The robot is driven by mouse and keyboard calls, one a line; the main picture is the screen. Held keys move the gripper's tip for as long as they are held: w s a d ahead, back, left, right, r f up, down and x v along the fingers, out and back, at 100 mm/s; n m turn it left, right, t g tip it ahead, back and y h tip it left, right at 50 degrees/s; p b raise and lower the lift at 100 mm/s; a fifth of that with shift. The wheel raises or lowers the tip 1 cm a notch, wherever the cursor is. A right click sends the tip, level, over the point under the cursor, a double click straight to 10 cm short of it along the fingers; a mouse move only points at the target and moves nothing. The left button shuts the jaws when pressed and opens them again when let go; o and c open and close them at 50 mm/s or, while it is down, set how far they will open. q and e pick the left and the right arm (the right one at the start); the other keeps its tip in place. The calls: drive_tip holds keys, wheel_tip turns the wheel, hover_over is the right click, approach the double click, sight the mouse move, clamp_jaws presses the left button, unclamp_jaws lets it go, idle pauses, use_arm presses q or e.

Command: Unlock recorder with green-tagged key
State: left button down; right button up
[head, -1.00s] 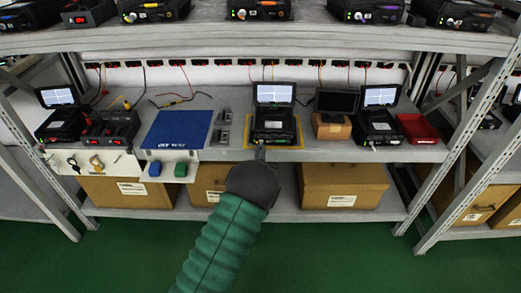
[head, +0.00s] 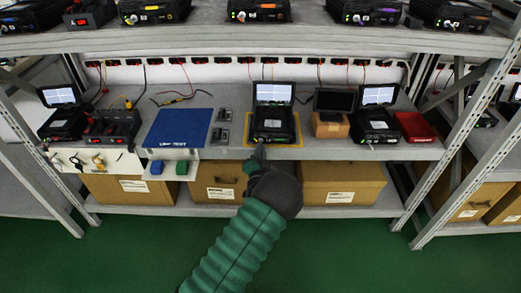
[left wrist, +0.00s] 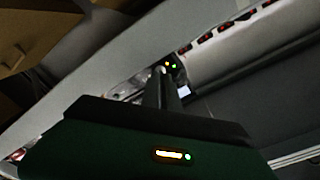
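A black recorder (head: 272,124) with its lit screen raised stands on a yellow-edged mat in the middle of the shelf. My left gripper (head: 260,152) is at the recorder's lower front edge; contact cannot be told. In the left wrist view its narrow fingers (left wrist: 164,88) look close together, pointing at a dark front with small green lights. I cannot tell whether anything is between them. My right gripper is not in view.
A blue mat (head: 178,130) lies left of the recorder. A small dark monitor (head: 334,101) on a box, another recorder (head: 375,126) and a red bin (head: 414,127) stand to the right. Cardboard boxes (head: 342,184) fill the lower shelf. Rack posts (head: 455,140) bound the right side.

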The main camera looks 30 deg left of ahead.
use_arm(q)
drive_tip(key=shift+s+d+f, duration=0.1)
drive_tip(key=shift+d+f, duration=0.05)
drive_tip(key=shift+f, duration=0.15)
drive_tip(key=c, duration=1.9)
unclamp_jaws()
drive_tip(key=shift+r, duration=0.1)
drive_tip(key=shift+r, duration=0.1)
drive_tip(key=p+v, duration=0.3)
drive_tip(key=v, duration=1.3)
drive_tip(key=shift+s+d+p, duration=0.15)
drive_tip(key=shift+s+p, duration=0.15)
drive_tip(key=shift+p, duration=0.1)
